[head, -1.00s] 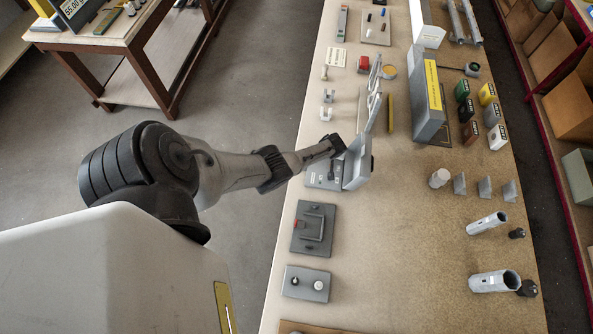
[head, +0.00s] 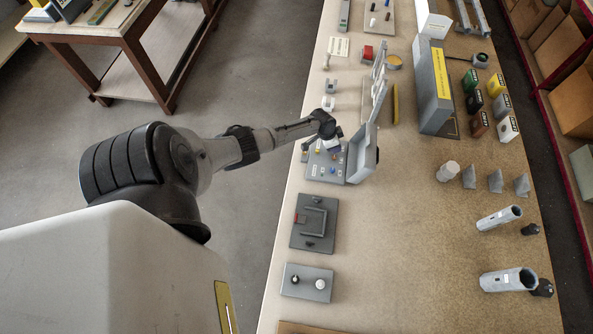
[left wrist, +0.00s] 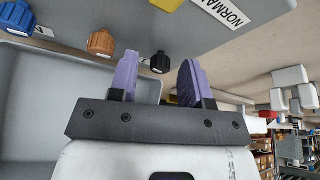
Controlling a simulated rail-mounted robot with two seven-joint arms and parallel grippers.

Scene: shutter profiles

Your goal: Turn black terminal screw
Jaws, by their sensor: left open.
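The black terminal screw (left wrist: 160,63) shows in the left wrist view, on the grey panel between the tips of my left gripper's purple fingers (left wrist: 158,66). There is a gap on each side, and the fingers do not close on it. In the head view my left gripper (head: 331,143) hangs over the terminal box panel (head: 318,175), and the black screw is hidden or too small to tell there. An orange-brown screw (left wrist: 101,42), a blue screw (left wrist: 17,18) and a yellow one (left wrist: 165,3) are also on the panel. My right gripper is out of view.
The box's grey lid (head: 364,153) stands open just right of the panel. A white "NORMAL" label (left wrist: 222,12) lies near the screws. A grey plate with a handle (head: 315,222) and a small two-knob plate (head: 307,283) lie nearer. The middle of the bench is clear.

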